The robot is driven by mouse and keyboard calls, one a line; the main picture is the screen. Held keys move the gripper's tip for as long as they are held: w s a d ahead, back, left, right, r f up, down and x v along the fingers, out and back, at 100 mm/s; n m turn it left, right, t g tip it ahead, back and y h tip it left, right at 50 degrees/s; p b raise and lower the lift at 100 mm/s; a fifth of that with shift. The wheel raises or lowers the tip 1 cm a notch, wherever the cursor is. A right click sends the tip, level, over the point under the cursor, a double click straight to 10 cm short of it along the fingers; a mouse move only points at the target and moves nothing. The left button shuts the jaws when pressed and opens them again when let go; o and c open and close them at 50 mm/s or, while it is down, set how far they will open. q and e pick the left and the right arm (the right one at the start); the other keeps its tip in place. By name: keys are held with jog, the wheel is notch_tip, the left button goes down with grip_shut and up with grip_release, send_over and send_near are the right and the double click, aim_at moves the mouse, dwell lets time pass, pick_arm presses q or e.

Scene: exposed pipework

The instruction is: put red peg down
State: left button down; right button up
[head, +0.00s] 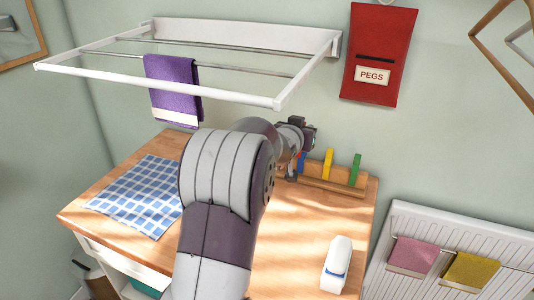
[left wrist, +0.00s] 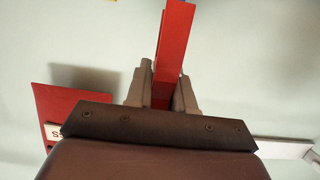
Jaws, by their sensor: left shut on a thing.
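My left gripper (head: 297,140) is at the back of the wooden table, beside a wooden peg rack (head: 335,185). In the left wrist view my left gripper (left wrist: 164,85) is shut on a long red peg (left wrist: 173,45), which sticks out beyond the fingers. The red peg cannot be made out in the head view. The rack bears a blue peg (head: 302,161), a yellow peg (head: 328,163) and a green peg (head: 355,169), all upright. My arm and gripper hide the rack's left end. My right gripper is not in view.
A red pegs bag (head: 380,55) hangs on the wall above the rack. A white drying rack (head: 275,103) with a purple towel (head: 174,88) juts out at left.

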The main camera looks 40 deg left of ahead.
pick_arm(q)
jog(key=w+a+f, duration=0.1)
jog(key=a+f, duration=0.1)
jog(key=a, duration=0.1)
jog(key=w+a+f+p, duration=0.1)
jog(key=a+f, duration=0.2)
jog(key=w+a+f+p, duration=0.1)
jog(key=a+f, duration=0.2)
jog(key=a, duration=0.1)
jog(key=shift+w+f, duration=0.15)
jog(key=shift+w, duration=0.15)
jog(key=shift+d+f, duration=0.1)
jog(key=shift+f, duration=0.7)
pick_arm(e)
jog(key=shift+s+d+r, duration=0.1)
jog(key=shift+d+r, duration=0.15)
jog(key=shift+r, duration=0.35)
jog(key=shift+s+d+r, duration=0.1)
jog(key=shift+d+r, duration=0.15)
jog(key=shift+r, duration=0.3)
pick_arm(q)
jog(key=shift+f, duration=0.1)
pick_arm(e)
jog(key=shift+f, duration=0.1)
pick_arm(q)
jog(key=c, duration=1)
grip_release()
